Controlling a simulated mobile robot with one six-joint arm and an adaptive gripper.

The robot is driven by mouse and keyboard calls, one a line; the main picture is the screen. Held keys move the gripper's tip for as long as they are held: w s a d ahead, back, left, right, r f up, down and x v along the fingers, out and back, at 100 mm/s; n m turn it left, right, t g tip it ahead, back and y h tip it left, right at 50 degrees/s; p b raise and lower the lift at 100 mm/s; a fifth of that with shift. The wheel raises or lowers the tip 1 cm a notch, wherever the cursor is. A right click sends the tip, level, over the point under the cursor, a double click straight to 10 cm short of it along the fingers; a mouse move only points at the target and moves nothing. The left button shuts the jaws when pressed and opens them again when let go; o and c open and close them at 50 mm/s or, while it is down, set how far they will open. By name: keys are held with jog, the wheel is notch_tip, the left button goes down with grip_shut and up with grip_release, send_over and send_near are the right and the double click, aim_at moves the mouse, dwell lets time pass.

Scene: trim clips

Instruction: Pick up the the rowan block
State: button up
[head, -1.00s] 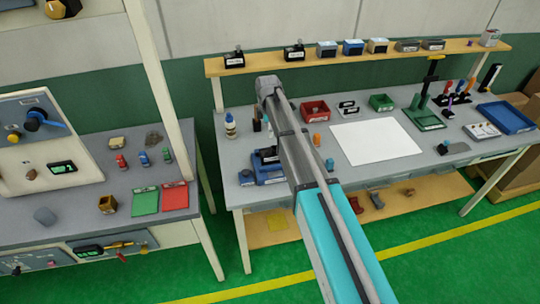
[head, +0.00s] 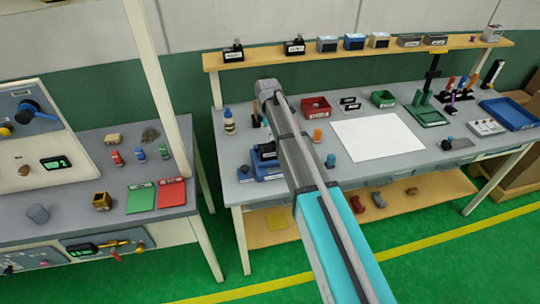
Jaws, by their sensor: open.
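I cannot tell which object is the rowan block; no label naming it is readable. Several small labelled blocks stand on the upper shelf, among them a grey one (head: 327,44), a blue one (head: 354,42) and a cream one (head: 379,40). My arm reaches up across the middle to the right bench. My gripper is not visible; the arm hides what lies behind it.
The right bench holds a white sheet (head: 378,137), a red bin (head: 316,107), a green bin (head: 383,99) and a blue tray (head: 509,114). The left bench has green (head: 141,198) and red (head: 172,192) mats. Green floor is open in front.

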aim_at(267, 147)
jog(key=shift+f+b, duration=1.85)
jog(key=shift+f, duration=0.3)
jog(key=shift+f, duration=0.1)
jog(key=shift+a+f+b, duration=0.1)
jog(key=shift+f+b, duration=2.4)
jog(key=shift+b, duration=0.1)
jog(key=c, duration=1.1)
jog(key=shift+o, duration=0.2)
jog(key=shift+r, duration=0.15)
